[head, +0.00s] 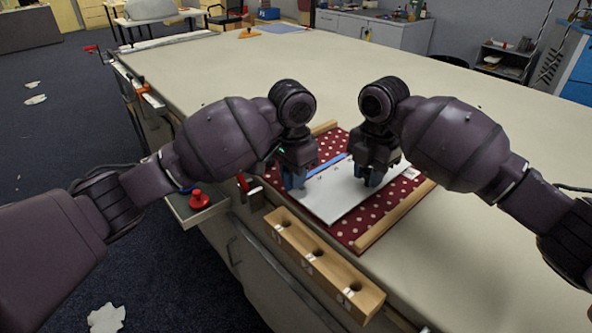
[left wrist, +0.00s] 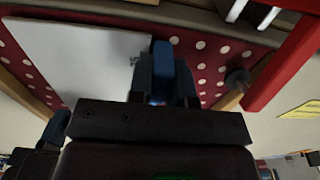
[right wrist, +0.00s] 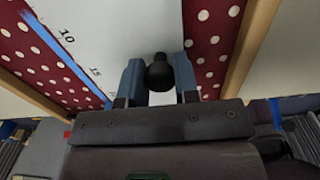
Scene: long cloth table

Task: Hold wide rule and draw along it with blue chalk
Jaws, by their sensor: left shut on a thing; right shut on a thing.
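The white wide rule (head: 333,200) lies on a red cloth with white dots. Numbers such as 10 and 15 mark its edge in the right wrist view (right wrist: 100,40). My right gripper (head: 371,180) is shut on the rule's dark knob (right wrist: 159,73). A blue line (head: 328,165) runs on the cloth along the rule's numbered edge. My left gripper (head: 296,182) is low beside that edge, near the left end of the visible line. Its fingers (left wrist: 165,75) are shut on the blue chalk, which they mostly hide; I cannot tell whether its tip touches the cloth.
Wooden strips (head: 395,217) flank the dotted cloth (head: 352,232). A wooden block with holes (head: 322,264) sits at the table's front edge. A small side shelf holds a red knob-shaped thing (head: 198,200). The long table (head: 300,75) is mostly clear beyond the cloth.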

